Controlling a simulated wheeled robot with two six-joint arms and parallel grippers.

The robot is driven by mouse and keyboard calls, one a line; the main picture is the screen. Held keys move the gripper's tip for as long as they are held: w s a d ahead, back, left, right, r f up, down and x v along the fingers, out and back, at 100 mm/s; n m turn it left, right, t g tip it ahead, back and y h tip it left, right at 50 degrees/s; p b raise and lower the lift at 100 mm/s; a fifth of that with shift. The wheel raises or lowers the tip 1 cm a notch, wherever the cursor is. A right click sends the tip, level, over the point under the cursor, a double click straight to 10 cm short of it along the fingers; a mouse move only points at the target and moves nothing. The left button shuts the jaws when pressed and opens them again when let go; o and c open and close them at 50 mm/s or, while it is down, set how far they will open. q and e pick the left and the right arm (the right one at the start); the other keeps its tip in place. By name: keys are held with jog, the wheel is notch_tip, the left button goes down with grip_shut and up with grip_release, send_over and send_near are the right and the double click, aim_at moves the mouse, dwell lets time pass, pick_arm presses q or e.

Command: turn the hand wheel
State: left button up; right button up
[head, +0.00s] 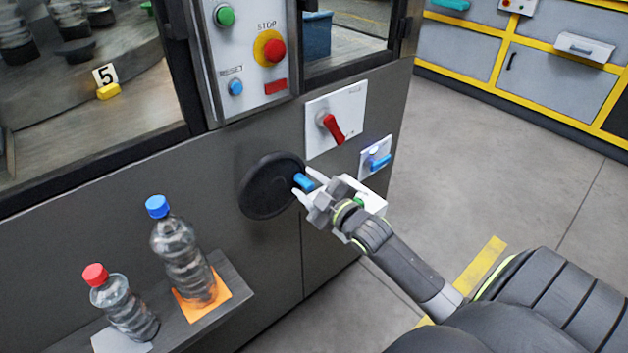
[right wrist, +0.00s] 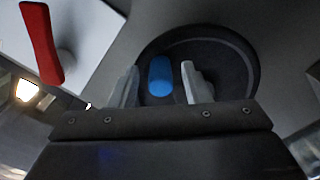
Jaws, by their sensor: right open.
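The hand wheel (head: 268,187) is a black disc on the grey front panel of the machine. Its blue handle (head: 304,182) sticks out near the wheel's right edge. My right gripper (head: 306,186) is open, with its fingers on either side of the blue handle. In the right wrist view the handle (right wrist: 160,76) stands between the two fingertips (right wrist: 160,84), closer to the left finger, and the wheel (right wrist: 236,75) is behind it. I cannot tell whether a finger touches the handle. My left gripper is not in view.
A red lever switch (head: 333,127) is above right of the wheel, and a blue switch (head: 378,162) is right of it. A blue-capped bottle (head: 183,258) and a red-capped bottle (head: 124,307) stand on a shelf (head: 232,287) at lower left. Open floor lies right.

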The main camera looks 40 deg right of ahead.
jog(key=shift+s+r+p, duration=0.15)
jog(key=shift+s+p, duration=0.25)
jog(key=shift+s, duration=0.1)
pick_arm(q)
jog(key=s+r+p, duration=0.3)
jog(key=r+p, duration=0.3)
jog(key=p, duration=0.2)
jog(key=shift+s+d+r+p, duration=0.15)
jog(key=shift+d+r+p, duration=0.15)
jog(key=shift+d, duration=0.1)
pick_arm(e)
jog(key=s+d, duration=0.1)
jog(key=s, duration=1.5)
jog(key=shift+s+d, duration=0.15)
